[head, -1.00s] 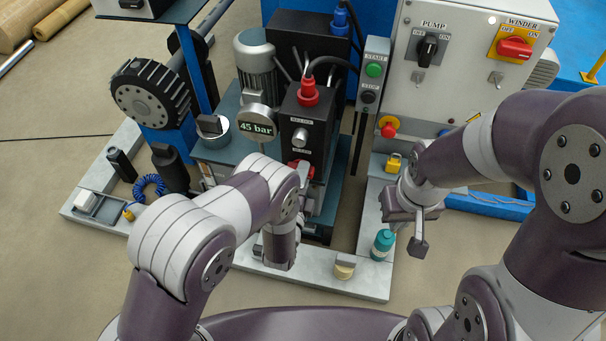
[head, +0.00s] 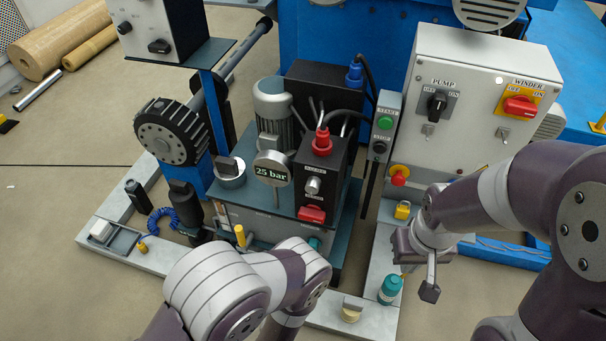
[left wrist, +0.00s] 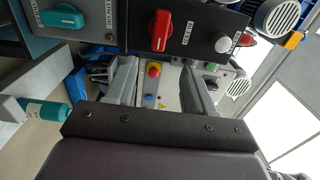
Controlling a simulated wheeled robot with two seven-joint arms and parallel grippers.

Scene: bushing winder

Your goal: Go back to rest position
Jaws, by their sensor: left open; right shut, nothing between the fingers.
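My left arm comes in at the bottom of the head view, and its gripper is hidden there behind its own links. In the left wrist view the left gripper (left wrist: 159,75) has its two grey fingers apart with nothing between them. My right gripper (head: 430,290) is shut and empty. In the head view it hangs just above and right of a teal bottle (head: 390,289). The black hydraulic unit (head: 321,168) stands beyond my left arm, its red knob (head: 311,214) clear of the arm. The gauge (head: 272,172) reads 25 bar.
The white control cabinet (head: 465,120) stands at right, with the start/stop box (head: 384,125) beside it. A yellow padlock (head: 403,210) and red stop button (head: 399,174) are near my right forearm. Bare floor (head: 60,220) lies left of the grey base frame (head: 150,255).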

